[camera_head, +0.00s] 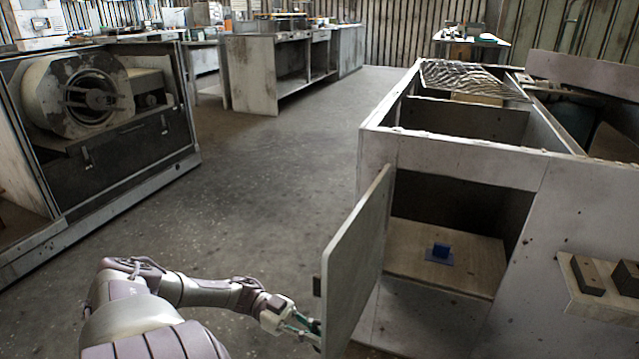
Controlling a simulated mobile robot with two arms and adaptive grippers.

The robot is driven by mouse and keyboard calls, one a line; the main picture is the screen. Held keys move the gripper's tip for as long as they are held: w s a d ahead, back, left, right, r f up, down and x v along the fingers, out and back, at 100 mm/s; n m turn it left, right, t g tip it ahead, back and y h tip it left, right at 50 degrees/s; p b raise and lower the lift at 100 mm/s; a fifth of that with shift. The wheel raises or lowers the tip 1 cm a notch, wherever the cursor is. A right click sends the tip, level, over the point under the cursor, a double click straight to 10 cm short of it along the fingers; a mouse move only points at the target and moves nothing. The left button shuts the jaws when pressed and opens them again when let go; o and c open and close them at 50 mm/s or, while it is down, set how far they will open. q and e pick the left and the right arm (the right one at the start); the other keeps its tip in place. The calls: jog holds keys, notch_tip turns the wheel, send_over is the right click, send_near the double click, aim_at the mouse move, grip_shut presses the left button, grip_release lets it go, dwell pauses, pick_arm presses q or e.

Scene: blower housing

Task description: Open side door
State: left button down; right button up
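The side door (358,262) is a pale grey panel on the housing (450,160) at the right. It stands swung open, hinged at the left edge of the opening. A small dark handle (316,286) sits on its outer face near the free edge. My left gripper (314,331) is at the lower free edge of the door, just below the handle. Its fingers look partly spread, but their tips are close to the door edge and contact is unclear. My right gripper is not in view.
A shelf (600,312) with dark blocks juts out at the right. A blower cabinet (110,160) stands at the left. The concrete floor (260,190) between is clear.

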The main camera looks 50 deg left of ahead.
pick_arm(q)
jog(key=shift+s+a, duration=0.1)
jog(key=shift+a, duration=0.05)
jog(key=c, duration=1.2)
grip_release()
jog(key=v, duration=1.2)
